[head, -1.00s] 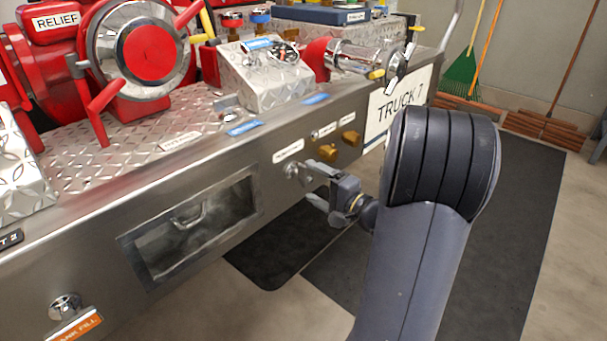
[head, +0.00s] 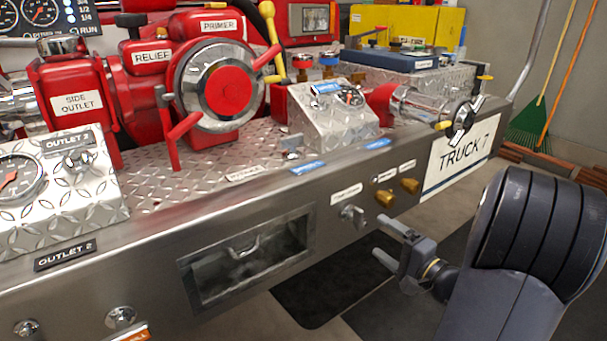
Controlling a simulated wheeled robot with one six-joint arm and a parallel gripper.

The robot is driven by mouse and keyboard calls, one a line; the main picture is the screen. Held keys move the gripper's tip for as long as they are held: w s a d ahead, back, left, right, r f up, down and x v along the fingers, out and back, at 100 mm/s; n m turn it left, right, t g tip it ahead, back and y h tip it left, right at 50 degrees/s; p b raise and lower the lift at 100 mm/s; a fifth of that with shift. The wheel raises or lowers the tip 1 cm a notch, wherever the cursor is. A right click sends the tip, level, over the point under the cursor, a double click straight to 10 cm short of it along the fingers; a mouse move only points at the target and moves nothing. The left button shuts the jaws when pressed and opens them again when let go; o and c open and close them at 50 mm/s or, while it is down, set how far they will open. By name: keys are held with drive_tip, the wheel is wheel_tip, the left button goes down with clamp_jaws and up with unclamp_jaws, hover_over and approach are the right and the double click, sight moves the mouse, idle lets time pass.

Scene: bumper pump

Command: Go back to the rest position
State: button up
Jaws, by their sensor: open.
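My gripper (head: 383,239) is at the right of the middle in the head view, in front of the steel bumper face (head: 262,206). Its two fingers are apart and nothing shows between them. The upper fingertip is close to a small silver knob (head: 353,215) under a white label; I cannot tell whether they touch. My thick dark arm fills the lower right corner and hides part of the floor behind it.
Two brass knobs (head: 385,197) stick out right of the silver knob. A recessed pocket (head: 247,258) lies left of the gripper. A red pump with a wheel (head: 227,88) stands on the bumper. A chrome outlet valve (head: 440,110) juts out above the TRUCK 7 sign (head: 462,160).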

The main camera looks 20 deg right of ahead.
sight(361, 224)
drive_tip(key=b+x, duration=0.2)
drive_tip(key=x, duration=0.7)
drive_tip(key=shift+f, duration=0.1)
drive_tip(key=shift+w+a, duration=0.15)
drive_tip(key=shift+w, duration=0.3)
drive_tip(key=shift+s, duration=0.15)
